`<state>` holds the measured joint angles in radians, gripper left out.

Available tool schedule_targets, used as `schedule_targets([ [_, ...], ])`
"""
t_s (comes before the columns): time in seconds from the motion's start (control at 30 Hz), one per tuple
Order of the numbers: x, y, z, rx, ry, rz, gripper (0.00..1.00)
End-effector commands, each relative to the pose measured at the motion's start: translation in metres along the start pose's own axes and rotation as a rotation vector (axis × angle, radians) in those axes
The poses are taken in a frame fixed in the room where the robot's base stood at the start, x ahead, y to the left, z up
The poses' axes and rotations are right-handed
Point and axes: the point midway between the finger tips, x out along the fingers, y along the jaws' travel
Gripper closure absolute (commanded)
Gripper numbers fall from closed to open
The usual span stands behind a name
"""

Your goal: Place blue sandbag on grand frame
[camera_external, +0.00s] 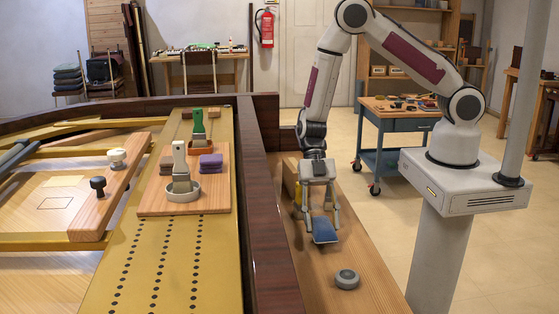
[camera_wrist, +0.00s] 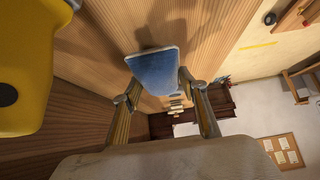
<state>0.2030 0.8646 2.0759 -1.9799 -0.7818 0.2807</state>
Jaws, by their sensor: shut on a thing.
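The blue sandbag (camera_external: 324,230) is held between the fingers of my gripper (camera_external: 319,207), low over the wooden shelf right of the piano's dark rim. In the wrist view the blue sandbag (camera_wrist: 155,70) sits between the two fingertips of my gripper (camera_wrist: 160,93), with its shadow on the wood. Whether it touches the shelf is hard to tell. The grand frame (camera_external: 140,268) is the gold metal plate with rows of dark holes, left of the rim. My gripper is outside the rim, to the right of the frame.
The dark piano rim (camera_external: 262,200) stands between shelf and frame. A wooden board (camera_external: 150,204) on the frame bears upright tools and purple pads (camera_external: 211,163). A grey round object (camera_external: 347,278) lies on the shelf. A yellow object (camera_wrist: 25,65) is close at left in the wrist view.

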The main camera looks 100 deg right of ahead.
Motion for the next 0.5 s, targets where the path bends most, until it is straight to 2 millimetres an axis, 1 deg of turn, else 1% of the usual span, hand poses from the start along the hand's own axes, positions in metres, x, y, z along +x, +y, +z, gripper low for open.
schedule_targets([
  [0.3,-0.029,0.001,-0.026,-0.003,0.0,0.003,0.94],
  [0.5,-0.045,0.001,-0.04,-0.002,0.0,0.002,0.94],
])
